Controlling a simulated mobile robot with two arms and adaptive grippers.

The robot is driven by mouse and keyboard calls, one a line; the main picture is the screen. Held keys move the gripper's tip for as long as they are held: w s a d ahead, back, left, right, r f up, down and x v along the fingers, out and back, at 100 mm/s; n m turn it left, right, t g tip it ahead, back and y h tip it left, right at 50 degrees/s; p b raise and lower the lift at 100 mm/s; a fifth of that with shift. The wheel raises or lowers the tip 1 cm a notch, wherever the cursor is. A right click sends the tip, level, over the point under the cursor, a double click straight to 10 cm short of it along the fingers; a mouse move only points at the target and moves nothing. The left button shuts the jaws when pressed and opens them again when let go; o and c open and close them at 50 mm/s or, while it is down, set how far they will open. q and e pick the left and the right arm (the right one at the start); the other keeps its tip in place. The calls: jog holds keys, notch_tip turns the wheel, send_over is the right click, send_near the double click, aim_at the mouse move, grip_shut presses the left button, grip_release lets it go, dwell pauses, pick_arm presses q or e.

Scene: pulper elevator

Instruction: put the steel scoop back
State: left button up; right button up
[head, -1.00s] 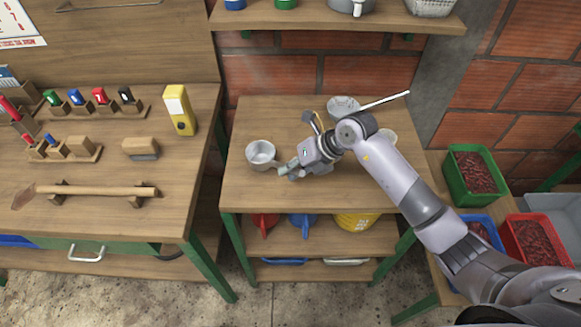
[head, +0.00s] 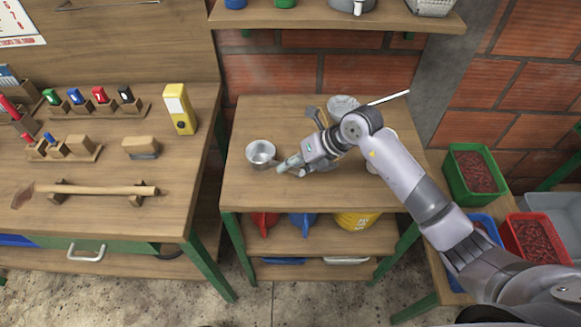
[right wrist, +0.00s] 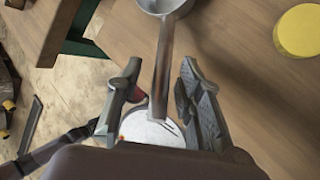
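The steel scoop (head: 261,154) stands on the wooden table left of my right gripper (head: 286,167), its bowl opening upward and its handle pointing to the gripper. In the right wrist view the scoop's bowl (right wrist: 165,5) is at the top edge, cut off. Its straight handle (right wrist: 163,65) runs down between the two fingers of my right gripper (right wrist: 158,88). The fingers are apart, with a gap on each side of the handle. In the head view the fingers hide part of the handle. My left gripper is not in view.
A shallow steel dish (head: 343,104) and a light rod (head: 388,98) are behind my right arm. A round yellow thing (right wrist: 300,30) shows in the wrist view. The table's front left (head: 255,195) is clear.

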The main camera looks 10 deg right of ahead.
jog(key=b+v, duration=0.1)
jog(key=v, duration=0.9)
jog(key=shift+d+r, duration=0.15)
jog(key=shift+r, duration=0.1)
jog(key=shift+s, duration=0.1)
